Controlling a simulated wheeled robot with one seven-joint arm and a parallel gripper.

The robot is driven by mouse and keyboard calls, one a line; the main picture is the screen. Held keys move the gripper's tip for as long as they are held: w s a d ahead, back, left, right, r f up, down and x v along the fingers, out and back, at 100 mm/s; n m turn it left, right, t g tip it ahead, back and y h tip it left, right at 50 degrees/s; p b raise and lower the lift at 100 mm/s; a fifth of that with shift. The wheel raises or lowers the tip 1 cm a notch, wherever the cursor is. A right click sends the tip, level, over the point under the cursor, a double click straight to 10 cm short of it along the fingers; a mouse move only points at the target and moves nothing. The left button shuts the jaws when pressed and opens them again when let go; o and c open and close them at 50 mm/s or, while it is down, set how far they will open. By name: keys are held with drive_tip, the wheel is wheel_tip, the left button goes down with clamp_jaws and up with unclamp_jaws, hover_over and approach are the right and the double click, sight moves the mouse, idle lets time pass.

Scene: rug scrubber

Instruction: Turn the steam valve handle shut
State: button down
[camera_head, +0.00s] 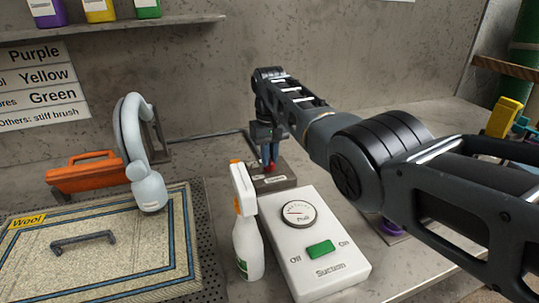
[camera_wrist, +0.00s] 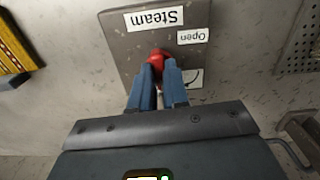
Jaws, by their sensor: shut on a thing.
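The red steam valve handle (camera_wrist: 157,56) sits on a grey plate (camera_wrist: 118,45) with "Steam" and "Open" labels, upside down in the wrist view. In the head view the plate (camera_head: 284,182) lies on the counter behind the white suction box, and a bit of the red handle (camera_head: 270,168) shows. My gripper (camera_wrist: 159,72) points down at the plate, its blue fingers shut on the red handle. It also shows in the head view (camera_head: 270,158). The fingers hide much of the handle, and its exact angle is hard to tell.
The white suction box (camera_head: 330,262) with gauge and green switch stands in front of the plate. A spray bottle (camera_head: 246,230) stands left of the box. A rug (camera_head: 100,270) marked "Wool" and a white hose nozzle (camera_head: 148,188) lie farther left. A wall shelf (camera_head: 120,27) holds coloured bottles.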

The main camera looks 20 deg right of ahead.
drive_tip(key=shift+m, duration=0.4)
drive_tip(key=c, duration=1.1)
unclamp_jaws()
drive_tip(key=shift+r, duration=0.15)
wheel_tip(320, 180, up, 8)
drive_tip(key=shift+f, duration=0.2)
drive_tip(key=shift+s+f, duration=0.1)
